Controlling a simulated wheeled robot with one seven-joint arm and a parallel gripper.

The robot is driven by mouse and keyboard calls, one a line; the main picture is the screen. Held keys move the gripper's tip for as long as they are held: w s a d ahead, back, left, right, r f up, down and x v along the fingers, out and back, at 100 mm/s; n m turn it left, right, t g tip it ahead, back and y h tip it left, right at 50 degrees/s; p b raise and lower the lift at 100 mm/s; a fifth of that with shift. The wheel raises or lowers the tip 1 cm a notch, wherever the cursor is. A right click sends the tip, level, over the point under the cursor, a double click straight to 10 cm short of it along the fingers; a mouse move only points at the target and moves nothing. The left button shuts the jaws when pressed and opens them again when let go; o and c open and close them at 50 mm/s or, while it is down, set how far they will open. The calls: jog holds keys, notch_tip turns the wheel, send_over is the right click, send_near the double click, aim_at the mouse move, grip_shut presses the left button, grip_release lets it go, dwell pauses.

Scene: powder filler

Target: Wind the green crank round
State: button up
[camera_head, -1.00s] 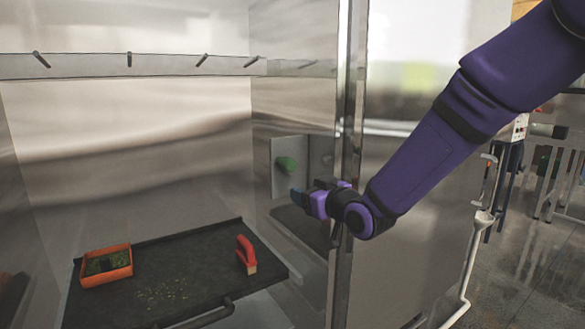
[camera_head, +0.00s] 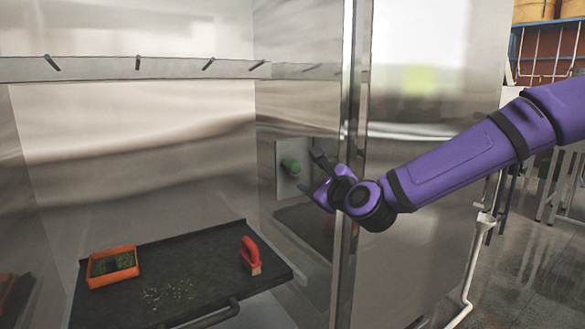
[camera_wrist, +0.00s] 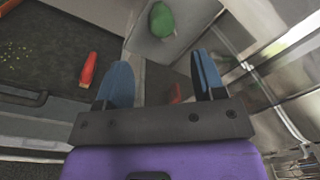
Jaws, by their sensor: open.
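The green crank (camera_head: 290,166) shows as a rounded green knob on a grey plate (camera_head: 283,180) on the cabinet's right inner wall. It also shows in the wrist view (camera_wrist: 162,19), at the top, beyond my fingertips. My gripper (camera_head: 309,172) is just right of the crank in the head view, its jaws apart and empty. In the wrist view my gripper (camera_wrist: 160,72) has two blue fingers spread wide, with nothing between them. The gripper does not appear to touch the crank. The crank's arm is hard to make out.
A black tray (camera_head: 205,290) below holds an orange box (camera_head: 112,273) and a red-handled brush (camera_head: 250,256), with crumbs scattered on it. The cabinet's upright front edge (camera_head: 349,130) stands close beside my wrist. A rail with several pegs (camera_head: 110,68) crosses above.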

aim_at(296, 168)
jog(key=x, duration=1)
jog(key=shift+w+a, duration=0.2)
jog(key=shift+w, duration=0.15)
jog(key=c, duration=0.9)
